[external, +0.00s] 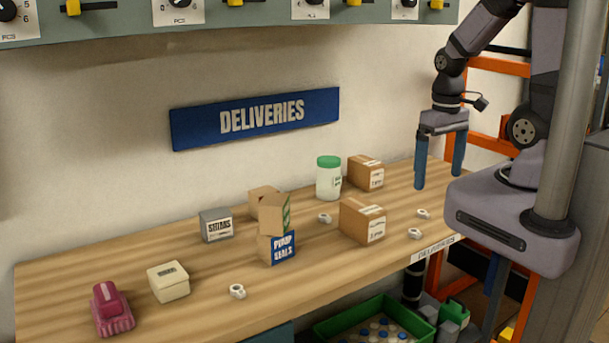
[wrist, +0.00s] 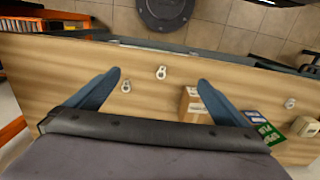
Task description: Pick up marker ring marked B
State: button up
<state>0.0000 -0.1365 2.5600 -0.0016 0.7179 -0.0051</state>
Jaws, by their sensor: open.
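Several small white marker rings lie on the wooden bench; their letters are too small to read, so I cannot tell which is B. In the external view, two are near the right end, one nearer the front edge (external: 414,233) and one farther right (external: 423,213). Another ring (external: 325,218) is left of the front carton, and one (external: 237,290) is at the front left. My gripper (external: 439,182) is open and empty above the bench's right end. In the wrist view, two rings (wrist: 161,72) (wrist: 126,87) show between its fingers, and another ring (wrist: 290,103) is far right.
Cartons (external: 362,220) (external: 365,172) and a green-lidded jar (external: 329,178) stand left of my gripper. Stacked boxes (external: 276,248), a shims box (external: 216,225), a cream box (external: 168,282) and a pink object (external: 111,309) are farther left. A green crate (external: 340,328) sits below the front edge.

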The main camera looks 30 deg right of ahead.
dwell(0.4)
jog(key=c, duration=1.4)
jog(key=shift+c, duration=0.2)
